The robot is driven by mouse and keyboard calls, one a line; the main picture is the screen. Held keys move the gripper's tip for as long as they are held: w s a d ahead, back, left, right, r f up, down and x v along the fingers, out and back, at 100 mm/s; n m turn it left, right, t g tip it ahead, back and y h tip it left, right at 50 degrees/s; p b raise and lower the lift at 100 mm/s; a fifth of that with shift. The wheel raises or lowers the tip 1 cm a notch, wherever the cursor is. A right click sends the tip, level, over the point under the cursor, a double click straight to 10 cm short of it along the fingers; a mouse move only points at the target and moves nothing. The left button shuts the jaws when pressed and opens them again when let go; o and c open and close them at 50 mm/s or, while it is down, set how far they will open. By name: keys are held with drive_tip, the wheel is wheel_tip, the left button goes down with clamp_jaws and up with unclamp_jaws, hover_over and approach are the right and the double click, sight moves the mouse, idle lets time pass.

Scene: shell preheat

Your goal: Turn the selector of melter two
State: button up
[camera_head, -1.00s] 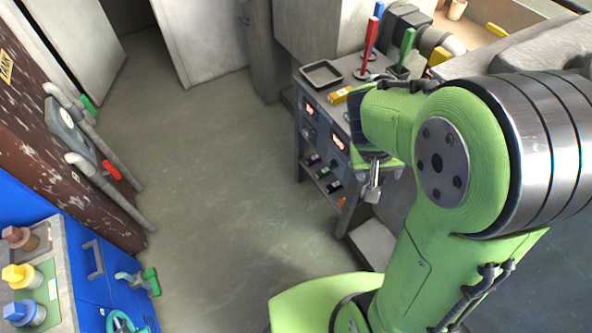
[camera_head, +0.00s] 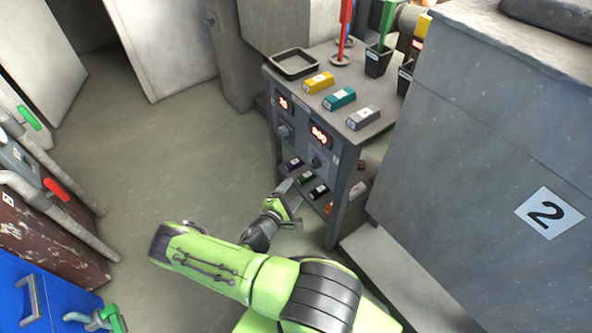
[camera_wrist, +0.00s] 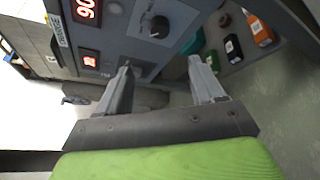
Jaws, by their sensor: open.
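The control panel (camera_head: 303,136) on the front of a grey bench has two red displays, each with a dark selector knob below it. The right selector (camera_head: 316,161) sits under the display reading about 900 (camera_head: 320,135). The left selector (camera_head: 284,130) sits under the other display (camera_head: 284,104). I cannot read for certain which belongs to melter two. My gripper (camera_head: 292,203) is open and empty, low in front of the panel.
Yellow (camera_head: 318,82), teal (camera_head: 339,98) and grey (camera_head: 363,117) blocks and a black tray (camera_head: 294,63) sit on the bench top. A grey block marked 2 (camera_head: 549,213) stands at right.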

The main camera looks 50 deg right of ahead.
sight(313, 166)
drive_tip(key=b+x, duration=0.4)
drive_tip(key=x, duration=1.1)
drive_tip(key=shift+s, duration=0.15)
drive_tip(key=shift+c, duration=0.5)
drive_tip(key=c, duration=1)
